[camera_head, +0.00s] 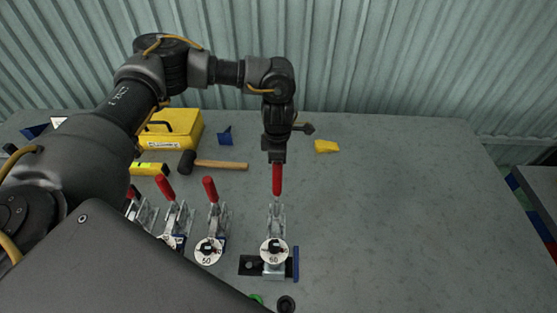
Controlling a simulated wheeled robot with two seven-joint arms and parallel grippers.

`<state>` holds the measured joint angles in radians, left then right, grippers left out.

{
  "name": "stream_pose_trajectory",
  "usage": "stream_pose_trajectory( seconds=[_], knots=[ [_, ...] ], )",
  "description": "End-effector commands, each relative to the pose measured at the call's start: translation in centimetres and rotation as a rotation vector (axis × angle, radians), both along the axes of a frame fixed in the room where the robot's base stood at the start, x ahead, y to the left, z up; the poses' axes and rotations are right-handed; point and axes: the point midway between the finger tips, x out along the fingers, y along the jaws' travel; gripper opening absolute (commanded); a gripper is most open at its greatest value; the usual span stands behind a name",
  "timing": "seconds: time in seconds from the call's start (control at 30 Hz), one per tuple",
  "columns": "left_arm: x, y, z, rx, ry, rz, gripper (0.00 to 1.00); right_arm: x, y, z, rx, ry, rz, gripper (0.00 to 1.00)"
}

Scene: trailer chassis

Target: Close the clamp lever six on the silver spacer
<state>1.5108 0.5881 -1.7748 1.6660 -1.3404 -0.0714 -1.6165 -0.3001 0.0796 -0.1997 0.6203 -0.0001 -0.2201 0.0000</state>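A toggle clamp (276,215) with a red lever handle (277,182) stands right of the other clamps. A round white disc (273,251) marked "60" sits at its front. Below the disc is a silver block (274,270), perhaps the spacer, beside a black plate (250,265) and a blue bar (296,263). The lever stands upright. My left gripper (276,160) reaches down from above to the top of the red handle. Its fingers are too small and dark to tell whether they are shut on it. My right gripper is not in view.
More red-handled clamps stand to the left, one with a disc (208,251) marked "50". A mallet (215,164), a yellow toolbox (172,128), a level (148,169) and a yellow block (327,146) lie farther back. The grey table's right side (410,220) is clear.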

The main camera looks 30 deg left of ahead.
Motion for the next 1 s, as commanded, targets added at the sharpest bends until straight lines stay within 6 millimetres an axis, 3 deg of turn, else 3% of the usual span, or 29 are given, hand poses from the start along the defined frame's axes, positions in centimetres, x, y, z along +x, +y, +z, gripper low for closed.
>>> stream_pose_trajectory(
  seconds=[0.7,1.0],
  knots=[
    [-3.0,-1.5,1.2,0.000,0.001,-0.002,0.00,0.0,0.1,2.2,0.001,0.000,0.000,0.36],
    [-3.2,-1.6,1.2,-0.001,0.002,-0.001,0.00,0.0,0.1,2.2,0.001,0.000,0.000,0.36]
  ],
)
